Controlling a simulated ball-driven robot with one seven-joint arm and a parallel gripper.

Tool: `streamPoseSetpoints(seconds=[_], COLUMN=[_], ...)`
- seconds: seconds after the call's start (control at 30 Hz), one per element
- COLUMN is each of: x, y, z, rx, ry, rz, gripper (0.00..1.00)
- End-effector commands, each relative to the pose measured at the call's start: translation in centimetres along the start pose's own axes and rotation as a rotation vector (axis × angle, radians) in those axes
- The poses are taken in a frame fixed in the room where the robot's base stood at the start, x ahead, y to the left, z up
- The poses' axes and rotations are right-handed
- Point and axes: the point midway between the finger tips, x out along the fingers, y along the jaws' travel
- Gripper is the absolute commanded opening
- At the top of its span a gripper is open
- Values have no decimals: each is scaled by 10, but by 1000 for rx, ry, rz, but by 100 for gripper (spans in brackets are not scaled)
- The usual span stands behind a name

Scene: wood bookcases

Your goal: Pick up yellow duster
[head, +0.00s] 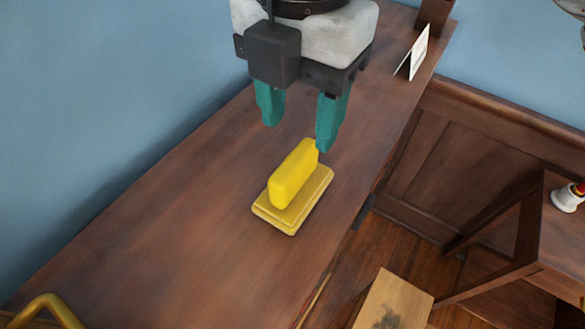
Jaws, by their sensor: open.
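The yellow duster (293,177) lies on the brown wooden top of a bookcase (190,200), near its right edge. It has a flat, wider base and a raised block-shaped handle on top. My gripper (297,137) is open, with two teal fingers pointing down. It is above and just behind the duster in the picture, and nothing is between the fingers. The right fingertip overlaps the far end of the handle in the picture; I cannot tell whether they touch.
A white folded card (417,55) stands at the far right of the top. A yellow curved handle (48,308) shows at the lower left. A blue wall (110,80) runs along the left. Below right are a wooden stool-like piece (395,300) and a table with a white object (567,197).

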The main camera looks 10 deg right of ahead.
Motion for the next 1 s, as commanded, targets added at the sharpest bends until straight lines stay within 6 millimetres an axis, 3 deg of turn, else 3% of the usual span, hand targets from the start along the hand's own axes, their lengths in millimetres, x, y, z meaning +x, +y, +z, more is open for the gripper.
streamPoseSetpoints(seconds=[0.1,0.37,0.6,0.93,1.0], x=[16,34,67,75,75], y=[0,0,0,0,0], z=[0,-3,-7,-7,-7], rx=[0,0,1,0,0], ry=[2,1,2,1,1], rz=[-1,-1,-1,1,1], gripper=[55,55,55,55,50])
